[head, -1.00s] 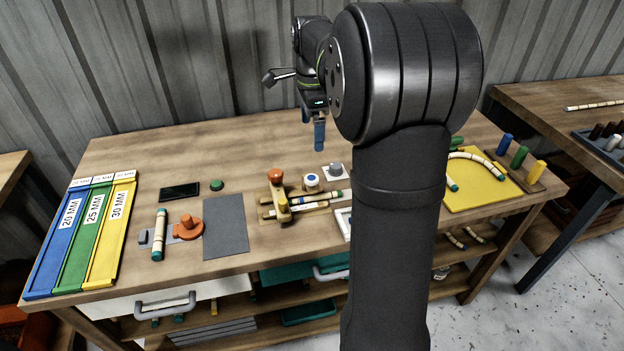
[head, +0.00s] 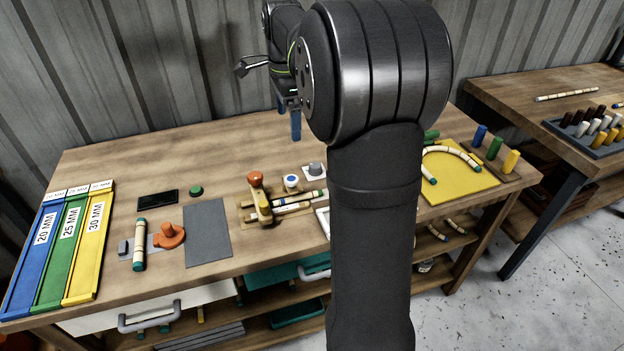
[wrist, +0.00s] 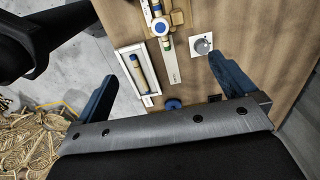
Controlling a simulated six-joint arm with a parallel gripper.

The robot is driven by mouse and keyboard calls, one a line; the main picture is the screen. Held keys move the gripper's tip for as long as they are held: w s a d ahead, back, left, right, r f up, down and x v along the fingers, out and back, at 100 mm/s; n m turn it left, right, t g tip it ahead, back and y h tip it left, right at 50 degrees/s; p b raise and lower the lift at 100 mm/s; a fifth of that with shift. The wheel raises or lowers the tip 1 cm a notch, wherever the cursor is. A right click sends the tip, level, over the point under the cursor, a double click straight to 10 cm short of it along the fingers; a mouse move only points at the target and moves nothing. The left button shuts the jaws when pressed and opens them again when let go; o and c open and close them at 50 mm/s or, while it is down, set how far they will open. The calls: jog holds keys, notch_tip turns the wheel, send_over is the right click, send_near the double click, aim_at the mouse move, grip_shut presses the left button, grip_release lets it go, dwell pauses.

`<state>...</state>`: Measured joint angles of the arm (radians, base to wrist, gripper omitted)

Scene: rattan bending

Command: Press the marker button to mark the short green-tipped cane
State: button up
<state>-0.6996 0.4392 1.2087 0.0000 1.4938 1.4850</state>
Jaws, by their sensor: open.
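My gripper (head: 292,122) hangs open and empty above the back of the bench. Its two blue fingers are spread in the wrist view (wrist: 168,88). A short cane with green ends (head: 139,243) lies beside the orange knob (head: 170,236) at the left. A wooden jig (head: 258,206) with an orange-topped post holds cane pieces, one green at its right end (head: 314,196). Behind it are a blue-and-white round button (head: 291,181) and a grey knob on a white plate (head: 315,169), also in the wrist view (wrist: 202,45). A green button (head: 196,191) sits left of them. Which one is the marker button I cannot tell.
A black screen (head: 157,199) and grey mat (head: 207,232) lie left of the jig. Coloured size trays (head: 60,245) fill the left end. A yellow board (head: 458,180) with a curved cane and upright pegs stand right. The back left bench is clear.

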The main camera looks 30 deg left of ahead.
aim_at(292, 179)
jog(key=shift+c, duration=0.4)
jog(key=shift+f, duration=0.25)
jog(key=c, duration=0.4)
jog(key=shift+f, duration=0.95)
jog(key=c, duration=0.7)
grip_shut()
notch_tip(292, 179, down, 14)
jog(key=shift+r, duration=0.1)
jog(key=shift+f, duration=0.2)
